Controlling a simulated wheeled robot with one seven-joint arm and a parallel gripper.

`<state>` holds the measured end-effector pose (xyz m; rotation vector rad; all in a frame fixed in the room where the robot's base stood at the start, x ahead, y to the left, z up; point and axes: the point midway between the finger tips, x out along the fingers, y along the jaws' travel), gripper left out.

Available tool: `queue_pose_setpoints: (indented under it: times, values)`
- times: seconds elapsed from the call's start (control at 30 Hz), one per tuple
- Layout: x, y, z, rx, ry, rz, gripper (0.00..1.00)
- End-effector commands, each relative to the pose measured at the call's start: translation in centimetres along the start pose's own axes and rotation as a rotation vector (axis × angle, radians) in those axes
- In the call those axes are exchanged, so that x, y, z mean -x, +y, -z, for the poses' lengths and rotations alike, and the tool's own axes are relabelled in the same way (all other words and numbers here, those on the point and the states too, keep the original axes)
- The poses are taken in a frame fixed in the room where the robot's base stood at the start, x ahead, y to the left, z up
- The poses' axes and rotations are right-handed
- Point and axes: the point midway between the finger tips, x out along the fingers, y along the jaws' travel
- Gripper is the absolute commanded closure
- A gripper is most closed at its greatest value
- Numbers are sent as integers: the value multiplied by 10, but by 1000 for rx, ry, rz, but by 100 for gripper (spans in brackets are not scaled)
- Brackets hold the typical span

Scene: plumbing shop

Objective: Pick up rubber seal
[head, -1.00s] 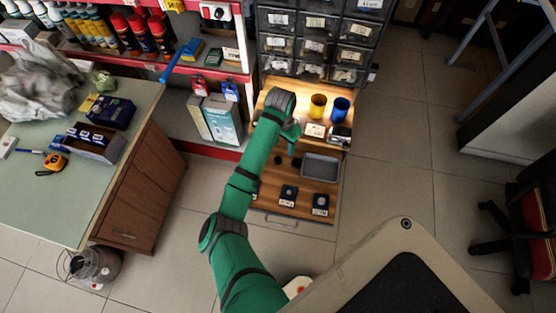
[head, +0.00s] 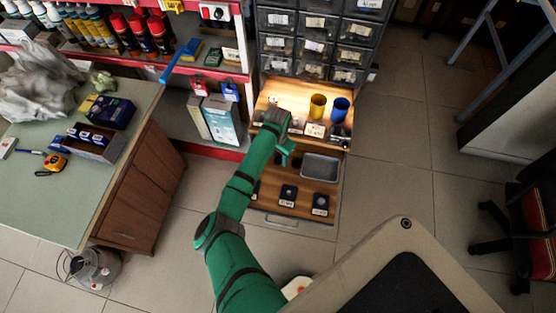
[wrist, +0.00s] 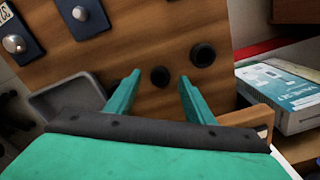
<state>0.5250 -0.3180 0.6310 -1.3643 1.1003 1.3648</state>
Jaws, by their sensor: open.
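Two small black ring-like pieces, which look like rubber seals, lie on the wooden drawer board (head: 268,208). In the wrist view one seal (wrist: 159,76) shows between my fingertips, and the other seal (wrist: 203,55) lies just beyond the right finger. My gripper (wrist: 159,79) is open and empty, with its two green fingers pointing at the board. I cannot tell its exact height above the nearer seal. In the head view my gripper (head: 287,154) is over the left-middle of the drawer, and my arm hides part of that area.
A grey tray (head: 321,168) sits right of my gripper. Dark cards with small fittings (head: 288,196) lie at the drawer's front. A yellow cup (head: 318,106) and a blue cup (head: 340,110) stand behind. A box (wrist: 290,97) stands beside the drawer.

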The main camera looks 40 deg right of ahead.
Motion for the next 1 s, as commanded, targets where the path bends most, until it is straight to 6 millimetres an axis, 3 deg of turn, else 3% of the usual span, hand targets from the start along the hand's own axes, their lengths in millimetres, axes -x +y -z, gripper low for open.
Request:
queue_pose_setpoints:
  times: [0.33, 0.53, 1.0]
  values:
    - [-9, 0, 0, -1, 1, 0, 52]
    - [-9, 1, 0, -1, 1, 0, 95]
    - [-2, 0, 1, -1, 2, 0, 95]
